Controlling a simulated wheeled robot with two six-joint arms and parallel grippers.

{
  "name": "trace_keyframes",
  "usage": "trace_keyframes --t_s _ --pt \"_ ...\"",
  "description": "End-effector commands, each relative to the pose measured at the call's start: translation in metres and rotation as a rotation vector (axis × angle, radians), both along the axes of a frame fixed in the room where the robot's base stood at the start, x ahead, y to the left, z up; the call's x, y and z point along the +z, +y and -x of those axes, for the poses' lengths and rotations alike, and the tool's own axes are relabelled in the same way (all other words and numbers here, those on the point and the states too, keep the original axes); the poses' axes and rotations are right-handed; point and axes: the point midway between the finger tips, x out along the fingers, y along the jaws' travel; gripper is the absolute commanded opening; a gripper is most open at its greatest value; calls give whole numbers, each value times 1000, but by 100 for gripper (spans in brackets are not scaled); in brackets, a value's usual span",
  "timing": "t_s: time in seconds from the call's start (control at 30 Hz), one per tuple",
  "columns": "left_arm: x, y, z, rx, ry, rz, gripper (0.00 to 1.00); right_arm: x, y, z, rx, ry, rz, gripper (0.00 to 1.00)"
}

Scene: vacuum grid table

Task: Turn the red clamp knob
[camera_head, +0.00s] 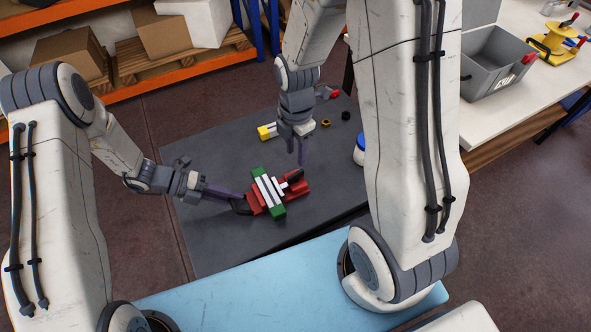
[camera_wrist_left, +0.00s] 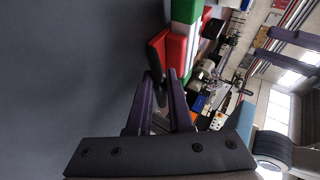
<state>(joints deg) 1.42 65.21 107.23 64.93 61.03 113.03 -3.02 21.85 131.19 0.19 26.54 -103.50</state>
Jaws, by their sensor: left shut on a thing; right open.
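A red clamp (camera_head: 294,190) sits on the dark grey table, with a green and white striped piece (camera_head: 268,193) across its middle. My left gripper (camera_head: 243,204) reaches in from the left at the clamp's left end and is shut on the dark clamp knob, which its fingers mostly hide. In the left wrist view, the purple fingers (camera_wrist_left: 163,88) close around a dark part just below a red block (camera_wrist_left: 157,50) of the clamp. My right gripper (camera_head: 303,155) is open, pointing down above the table behind the clamp, apart from it.
The grey table (camera_head: 215,240) has free room at its front left. Behind lie a yellow and white part (camera_head: 267,132), an orange ring (camera_head: 326,123) and a black ring (camera_head: 346,115). A blue and white container (camera_head: 360,150) is partly hidden by my right arm. A grey bin (camera_head: 492,65) stands right.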

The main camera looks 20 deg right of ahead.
Motion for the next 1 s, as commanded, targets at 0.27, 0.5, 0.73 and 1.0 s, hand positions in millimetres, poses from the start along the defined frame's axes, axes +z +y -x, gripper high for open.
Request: trace_keyframes --t_s 0.27,0.5,0.73,1.0 --pt "0 0 0 -1 -2 0 0 -57 0 1 -2 6 1 45" --pt "0 0 0 -1 -2 0 0 -84 0 0 -2 2 2 45" --pt "0 0 0 -1 -2 0 0 -88 0 -1 -2 -1 1 45" --pt "0 0 0 -1 -2 0 0 -88 0 -1 -3 -1 1 0"
